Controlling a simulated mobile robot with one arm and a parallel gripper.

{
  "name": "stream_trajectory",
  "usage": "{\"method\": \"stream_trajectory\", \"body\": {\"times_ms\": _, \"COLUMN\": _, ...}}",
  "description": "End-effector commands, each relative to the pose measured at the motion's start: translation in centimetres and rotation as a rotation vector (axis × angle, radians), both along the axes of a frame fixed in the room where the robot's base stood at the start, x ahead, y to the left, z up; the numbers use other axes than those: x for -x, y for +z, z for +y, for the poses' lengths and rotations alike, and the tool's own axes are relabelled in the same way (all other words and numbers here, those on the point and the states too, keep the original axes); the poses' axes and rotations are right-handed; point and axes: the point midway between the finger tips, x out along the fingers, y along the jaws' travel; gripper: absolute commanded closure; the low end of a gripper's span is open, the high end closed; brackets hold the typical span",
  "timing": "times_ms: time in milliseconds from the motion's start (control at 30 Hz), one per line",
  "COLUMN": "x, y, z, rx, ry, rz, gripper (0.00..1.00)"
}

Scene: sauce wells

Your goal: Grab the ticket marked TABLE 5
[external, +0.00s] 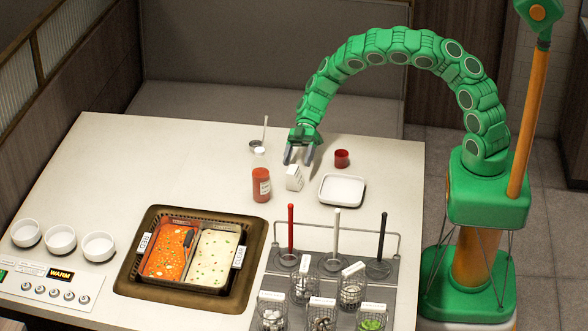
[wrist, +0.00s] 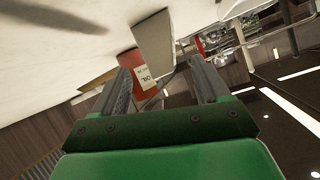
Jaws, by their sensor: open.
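A small white upright card or block (external: 294,177) stands on the counter just below my gripper's fingertips. Its marking is too small to read, so I cannot tell whether it says TABLE 5. My gripper (external: 298,157) is open and points down at it. In the wrist view a pale slab (wrist: 153,42), apparently the same piece, shows ahead between the two fingers (wrist: 160,68). The fingers look apart from it, and no marking shows on its visible face.
A red labelled bottle (external: 261,185) stands close left of the card; the wrist view shows it too (wrist: 128,58). A white square dish (external: 341,190) and red pot (external: 341,159) lie right. Sauce wells (external: 190,253) and a ladle rack (external: 335,230) are nearer.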

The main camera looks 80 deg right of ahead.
Motion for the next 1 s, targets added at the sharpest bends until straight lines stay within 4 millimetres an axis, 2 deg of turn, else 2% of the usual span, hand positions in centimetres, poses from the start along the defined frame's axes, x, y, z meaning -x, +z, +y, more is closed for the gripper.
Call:
{"method": "stream_trajectory", "body": {"times_ms": 267, "x": -0.2, "y": -0.7, "z": 1.8, "rx": 0.000, "ry": 0.000, "rz": -0.001, "gripper": 0.25}}
{"method": "stream_trajectory", "body": {"times_ms": 600, "x": -0.6, "y": -2.1, "z": 5.7, "rx": -0.002, "ry": 0.002, "rz": -0.001, "gripper": 0.25}}
{"method": "stream_trajectory", "body": {"times_ms": 867, "x": -0.7, "y": -2.2, "z": 6.0, "rx": -0.002, "ry": -0.001, "rz": -0.001, "gripper": 0.25}}
{"method": "stream_trajectory", "body": {"times_ms": 1000, "x": -0.7, "y": -2.2, "z": 6.0, "rx": -0.002, "ry": -0.001, "rz": -0.001, "gripper": 0.43}}
